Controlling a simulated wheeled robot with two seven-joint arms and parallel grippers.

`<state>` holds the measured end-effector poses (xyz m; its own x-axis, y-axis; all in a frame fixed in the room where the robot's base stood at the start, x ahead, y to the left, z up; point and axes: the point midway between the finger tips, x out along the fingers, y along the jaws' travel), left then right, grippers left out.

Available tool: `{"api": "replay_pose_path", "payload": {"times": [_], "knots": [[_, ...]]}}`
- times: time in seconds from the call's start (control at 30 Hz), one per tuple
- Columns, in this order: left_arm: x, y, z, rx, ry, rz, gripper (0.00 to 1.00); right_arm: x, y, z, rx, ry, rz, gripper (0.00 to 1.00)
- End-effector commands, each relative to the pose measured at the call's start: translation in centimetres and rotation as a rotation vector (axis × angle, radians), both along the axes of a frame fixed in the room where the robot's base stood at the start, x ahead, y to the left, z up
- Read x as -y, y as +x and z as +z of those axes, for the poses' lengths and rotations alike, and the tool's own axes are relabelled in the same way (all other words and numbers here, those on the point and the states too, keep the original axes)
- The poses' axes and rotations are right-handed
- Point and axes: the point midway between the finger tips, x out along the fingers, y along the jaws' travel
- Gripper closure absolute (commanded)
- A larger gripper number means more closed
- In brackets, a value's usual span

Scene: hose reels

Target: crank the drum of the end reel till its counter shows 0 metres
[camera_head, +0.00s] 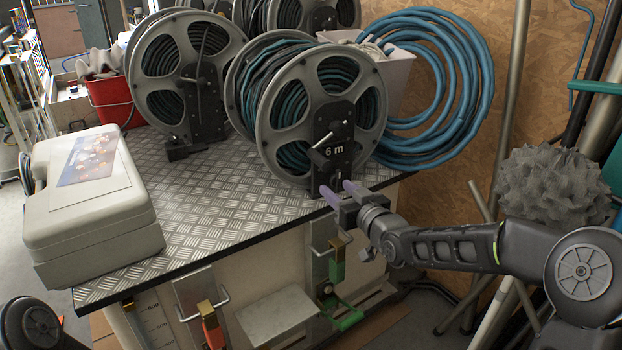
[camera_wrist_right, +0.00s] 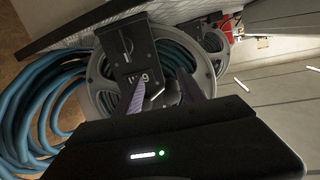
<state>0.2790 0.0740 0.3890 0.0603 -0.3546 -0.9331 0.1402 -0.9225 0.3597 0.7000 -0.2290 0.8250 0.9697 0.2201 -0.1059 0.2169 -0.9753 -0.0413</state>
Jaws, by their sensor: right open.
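The end reel (camera_head: 268,128) stands at the front right of the bench, with grey flanges and dark green hose on its drum. Its counter (camera_head: 336,151) reads 6 m. A crank handle (camera_head: 324,141) sticks out just left of and above the counter. My right gripper (camera_head: 340,193) is open and empty, in front of the reel's base and below the counter. In the right wrist view its two fingers (camera_wrist_right: 165,95) point at the reel (camera_wrist_right: 180,62), with the counter (camera_wrist_right: 140,78) upside down near the left finger. My left gripper is not in view.
A second reel (camera_head: 152,85) stands to the left, and more reels are behind. A white case (camera_head: 88,215) lies on the left of the tread-plate bench (camera_head: 222,212). A coil of blue hose (camera_head: 470,75) hangs at the right wall. Latches (camera_head: 338,265) line the bench front.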

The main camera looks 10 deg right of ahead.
Motion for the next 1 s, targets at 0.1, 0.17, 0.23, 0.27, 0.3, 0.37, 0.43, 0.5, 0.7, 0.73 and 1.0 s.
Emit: {"api": "replay_pose_path", "payload": {"times": [0.1,0.17,0.23,0.27,0.3,0.37,0.43,0.5,0.7,0.73,1.0], "knots": [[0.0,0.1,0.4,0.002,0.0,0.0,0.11,-0.4,0.9,4.2,0.108,-0.06,0.029,0.53],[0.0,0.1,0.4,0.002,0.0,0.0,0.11,-0.6,0.9,4.6,0.129,-0.077,0.039,0.53],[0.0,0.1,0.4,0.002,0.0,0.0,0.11,-0.6,0.9,4.7,0.135,-0.081,0.039,0.53],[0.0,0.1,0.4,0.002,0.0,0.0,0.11,-0.6,0.9,4.6,0.134,-0.081,0.039,0.53],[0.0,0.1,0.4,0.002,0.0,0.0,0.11,-0.6,0.9,4.6,0.133,-0.08,0.039,0.53],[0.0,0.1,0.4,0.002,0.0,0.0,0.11,-0.6,0.9,4.6,0.132,-0.079,0.039,0.53],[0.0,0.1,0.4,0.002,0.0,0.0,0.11,-0.6,0.9,4.5,0.131,-0.078,0.039,0.53],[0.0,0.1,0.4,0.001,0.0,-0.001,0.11,-0.7,1.0,4.5,0.131,-0.078,0.039,0.53],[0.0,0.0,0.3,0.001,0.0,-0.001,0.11,-1.2,2.5,4.4,0.131,-0.077,0.041,0.53],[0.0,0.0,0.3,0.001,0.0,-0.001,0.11,-1.3,2.9,4.4,0.129,-0.077,0.041,0.53],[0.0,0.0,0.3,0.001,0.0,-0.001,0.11,-2.3,6.9,4.4,0.128,-0.076,0.04,0.53]]}}
